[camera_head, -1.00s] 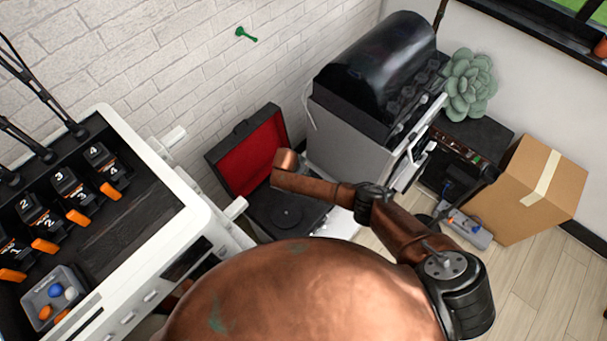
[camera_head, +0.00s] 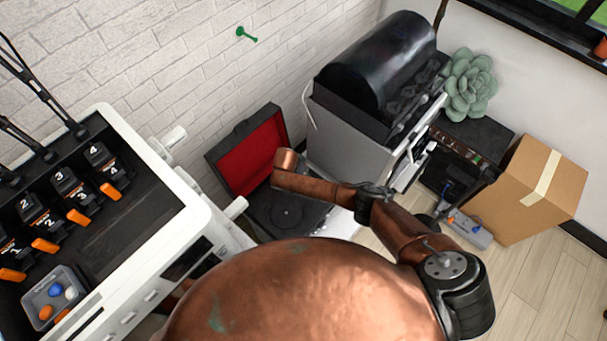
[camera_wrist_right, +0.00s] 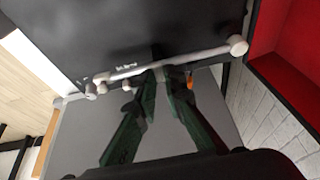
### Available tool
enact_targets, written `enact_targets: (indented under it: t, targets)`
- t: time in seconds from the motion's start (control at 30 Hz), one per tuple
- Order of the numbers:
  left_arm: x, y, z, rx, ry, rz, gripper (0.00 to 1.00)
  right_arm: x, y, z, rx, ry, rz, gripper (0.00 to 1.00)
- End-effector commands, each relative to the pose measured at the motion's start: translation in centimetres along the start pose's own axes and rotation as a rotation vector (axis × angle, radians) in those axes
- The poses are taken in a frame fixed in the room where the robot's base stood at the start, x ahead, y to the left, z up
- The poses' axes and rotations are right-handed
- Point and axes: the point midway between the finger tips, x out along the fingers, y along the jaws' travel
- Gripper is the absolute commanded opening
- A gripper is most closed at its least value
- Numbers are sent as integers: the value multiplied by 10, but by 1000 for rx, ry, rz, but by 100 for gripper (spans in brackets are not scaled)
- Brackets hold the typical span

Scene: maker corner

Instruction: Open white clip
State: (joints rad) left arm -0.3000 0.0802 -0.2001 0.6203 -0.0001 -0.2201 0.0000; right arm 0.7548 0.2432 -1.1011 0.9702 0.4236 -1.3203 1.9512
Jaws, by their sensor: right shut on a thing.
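The white clip (camera_wrist_right: 175,63) shows in the right wrist view as a long white bar with round ends, along the edge of a dark panel (camera_wrist_right: 140,25). My right gripper (camera_wrist_right: 160,74) has its dark green fingers drawn together at the middle of this bar and is shut on it. The fingers hide part of the bar, and an orange bit shows beside the right finger. In the head view my copper right arm (camera_head: 405,235) crosses the middle, and its fingers cannot be made out. My left gripper is not in view.
A grey cabinet with a black hood (camera_head: 375,65) stands behind my arm. An open red-lined case (camera_head: 250,155) lies left of it. A white tool station (camera_head: 190,215) fills the left. A cardboard box (camera_head: 530,190) stands at the right. Some wooden floor is clear.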

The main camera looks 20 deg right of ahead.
Motion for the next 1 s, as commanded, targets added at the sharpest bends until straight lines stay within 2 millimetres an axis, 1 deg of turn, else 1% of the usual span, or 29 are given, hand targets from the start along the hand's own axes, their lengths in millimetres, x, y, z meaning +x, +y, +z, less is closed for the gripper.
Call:
enact_targets:
  t: [0.03,0.13,0.43,0.57,0.67,0.9,1.0]
  targets:
    - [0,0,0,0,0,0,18,3,4,1,0,-1,10,10]
    - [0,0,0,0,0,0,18,3,4,1,0,-1,9,17]
    - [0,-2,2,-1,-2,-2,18,0,1,1,-1,-1,4,17]
    - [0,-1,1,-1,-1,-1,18,-10,1,2,-2,-2,2,17]
    - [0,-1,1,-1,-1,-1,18,-25,0,3,-3,-4,0,17]
    - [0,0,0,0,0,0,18,-76,2,2,-1,-4,1,17]
    - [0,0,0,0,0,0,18,-94,2,2,0,-3,3,17]
